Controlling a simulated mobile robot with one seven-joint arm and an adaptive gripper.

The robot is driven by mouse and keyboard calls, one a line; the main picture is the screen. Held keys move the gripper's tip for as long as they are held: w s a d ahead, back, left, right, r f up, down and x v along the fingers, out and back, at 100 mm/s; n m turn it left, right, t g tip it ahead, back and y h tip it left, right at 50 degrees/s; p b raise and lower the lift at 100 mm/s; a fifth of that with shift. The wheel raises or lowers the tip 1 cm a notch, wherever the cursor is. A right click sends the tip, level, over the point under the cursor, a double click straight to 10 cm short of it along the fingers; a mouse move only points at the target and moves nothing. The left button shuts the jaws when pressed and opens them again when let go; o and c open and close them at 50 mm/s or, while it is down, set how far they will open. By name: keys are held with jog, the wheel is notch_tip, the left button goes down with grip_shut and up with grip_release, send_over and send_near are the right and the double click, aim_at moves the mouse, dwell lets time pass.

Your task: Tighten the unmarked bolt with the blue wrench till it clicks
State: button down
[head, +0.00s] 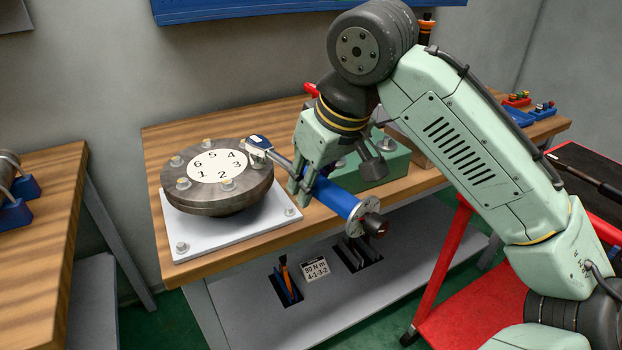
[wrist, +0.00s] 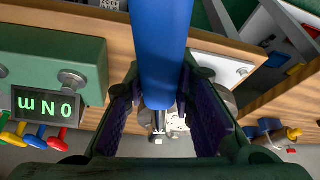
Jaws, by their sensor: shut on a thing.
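My gripper (head: 304,187) is shut on the blue wrench (head: 336,196), around its handle near the head end. In the wrist view the blue handle (wrist: 162,45) runs between the two fingers (wrist: 160,100). The wrench's head (head: 258,144) is at the right rim of the round dark flange (head: 218,197), by numbers 3 and 4; I cannot tell whether it is seated on a bolt there. Other bolts (head: 228,184) stand around the flange's numbered white disc (head: 215,165). No mark on any bolt is clear enough to tell which one is unmarked.
The flange is on a white plate (head: 185,236) on the wooden bench (head: 160,134). A green box (head: 375,163) stands behind the wrench; its display (wrist: 45,104) reads 0 N m. A card (head: 315,269) reading 80 N m, 4-1-3-2 lies on the lower shelf (head: 250,315). A red cart stands at right.

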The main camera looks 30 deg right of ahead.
jog(key=shift+f, duration=0.35)
dwell(1.0)
jog(key=shift+s+a, duration=0.1)
jog(key=shift+s+a+m+h, duration=0.15)
jog(key=shift+a+m+h, duration=0.25)
jog(key=shift+a+m, duration=0.6)
jog(key=shift+a, duration=0.1)
jog(key=shift+a+m+h+p, duration=0.4)
jog(key=shift+a+m, duration=0.3)
jog(key=shift+a, duration=0.45)
jog(key=shift+a+m, duration=0.6)
jog(key=shift+a, duration=0.05)
